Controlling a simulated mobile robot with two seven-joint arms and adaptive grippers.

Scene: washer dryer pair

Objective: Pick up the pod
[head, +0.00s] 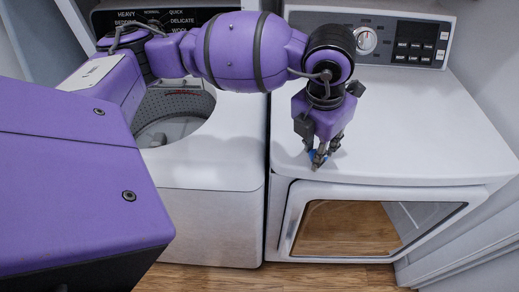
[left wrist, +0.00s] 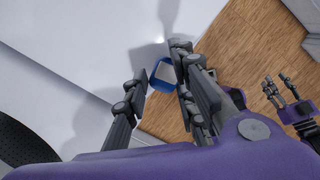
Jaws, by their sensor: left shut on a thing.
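The pod (left wrist: 163,74) is a small blue piece with a pale face, seen between my left fingertips in the left wrist view. In the head view only a bit of its blue (head: 312,154) shows among the fingers. My left gripper (head: 319,158) points down over the front of the dryer's white top and is shut on the pod. I cannot tell whether the pod still touches the top. My right gripper (left wrist: 275,84) shows at the right of the left wrist view, over the wood floor, with its fingers apart and empty.
The dryer (head: 400,130) has a clear white top, a control panel at the back and a windowed front door (head: 375,225). The washer (head: 215,165) on the left has its round drum opening (head: 185,105) uncovered. Wood floor (head: 220,278) lies in front.

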